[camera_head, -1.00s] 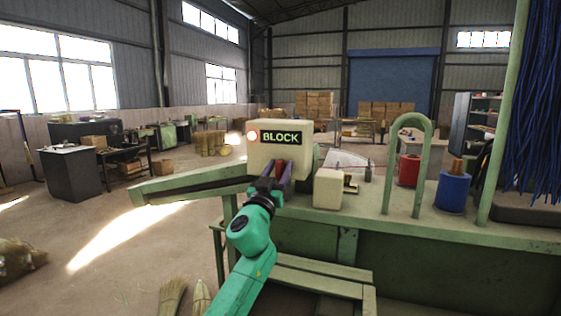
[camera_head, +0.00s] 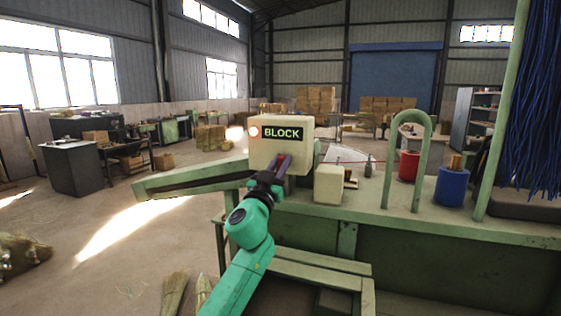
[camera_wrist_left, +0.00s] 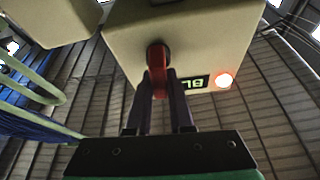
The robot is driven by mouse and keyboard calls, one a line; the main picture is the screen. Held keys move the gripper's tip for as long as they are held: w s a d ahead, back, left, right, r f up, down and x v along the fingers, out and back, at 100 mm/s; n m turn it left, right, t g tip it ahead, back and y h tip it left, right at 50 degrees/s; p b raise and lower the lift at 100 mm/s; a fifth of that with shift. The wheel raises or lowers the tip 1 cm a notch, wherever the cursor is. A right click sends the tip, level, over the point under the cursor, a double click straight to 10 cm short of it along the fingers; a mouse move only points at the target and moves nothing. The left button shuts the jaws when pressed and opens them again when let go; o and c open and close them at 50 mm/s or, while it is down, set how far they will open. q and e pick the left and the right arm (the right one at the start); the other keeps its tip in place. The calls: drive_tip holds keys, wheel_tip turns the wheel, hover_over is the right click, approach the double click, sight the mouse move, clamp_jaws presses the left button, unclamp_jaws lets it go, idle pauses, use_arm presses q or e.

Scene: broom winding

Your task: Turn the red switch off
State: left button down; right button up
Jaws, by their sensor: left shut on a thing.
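My right gripper is not in view.
A smaller cream box (camera_head: 328,185) stands just right of the control box. A green arch (camera_head: 388,160), a red spool (camera_head: 408,166) and a blue spool (camera_head: 451,188) are further right on the green machine. Open floor lies to the left.

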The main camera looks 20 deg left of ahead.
use_arm(q)
drive_tip(key=m+h+p, duration=0.1)
drive_tip(key=m, duration=0.1)
drive_tip(key=m+h+p, duration=0.1)
drive_tip(key=m, duration=0.1)
drive_tip(key=m+g+p, duration=0.1)
drive_tip(key=m, duration=0.1)
drive_tip(key=shift+w+d+f+h, duration=0.1)
drive_tip(key=shift+f+h, duration=0.2)
drive_tip(key=shift+h, duration=0.1)
drive_tip(key=m+h+p, duration=0.1)
drive_tip(key=m, duration=0.1)
drive_tip(key=m+g+h+p, duration=0.1)
drive_tip(key=m+p, duration=0.1)
drive_tip(key=m, duration=0.1)
drive_tip(key=shift+g, duration=0.3)
drive_tip(key=m+g+p, duration=0.1)
drive_tip(key=m+p, duration=0.1)
drive_tip(key=m, duration=0.1)
drive_tip(key=shift+d+f+h+p, duration=0.1)
drive_tip(key=shift+h+p, duration=0.2)
drive_tip(key=m+g, duration=0.1)
drive_tip(key=m, duration=0.2)
drive_tip(key=shift+f+p, duration=0.1)
drive_tip(key=shift+p, duration=0.25)
drive_tip(key=shift+m+g, duration=0.8)
drive_tip(key=shift+m, duration=1)
drive_tip(key=shift+r, duration=0.25)
